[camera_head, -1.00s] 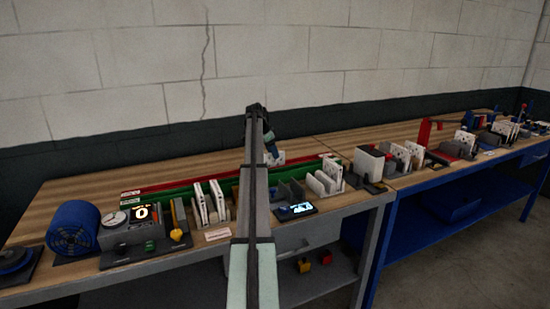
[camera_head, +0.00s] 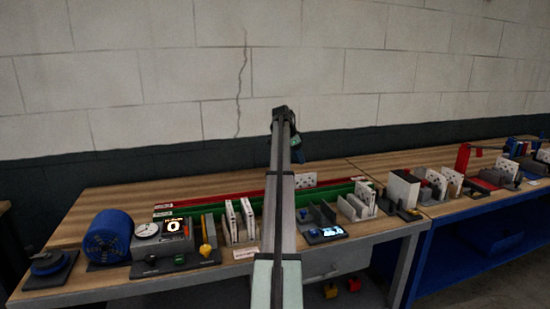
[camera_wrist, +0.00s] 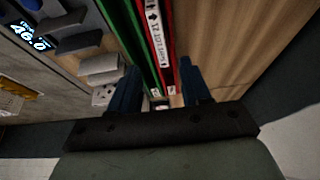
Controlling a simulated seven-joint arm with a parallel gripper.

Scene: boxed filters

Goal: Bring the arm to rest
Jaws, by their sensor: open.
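My arm reaches out over the bench from the bottom middle of the head view. My gripper (camera_head: 298,150) hangs at its far end, above the back of the bench and in front of the wall. In the wrist view my gripper (camera_wrist: 158,85) shows two blue fingers set wide apart, with nothing between them. Green and red rails (camera_wrist: 160,45) run along the bench below them. The arm hides part of the bench's middle.
The wooden bench (camera_head: 105,203) carries a blue fan (camera_head: 108,237), a gauge and display unit (camera_head: 162,237), white boxed filters (camera_head: 240,221), a slotted rack (camera_head: 354,206) and a lit screen (camera_head: 325,233). A white spotted block (camera_head: 304,180) stands near the rails. The air around my gripper looks clear.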

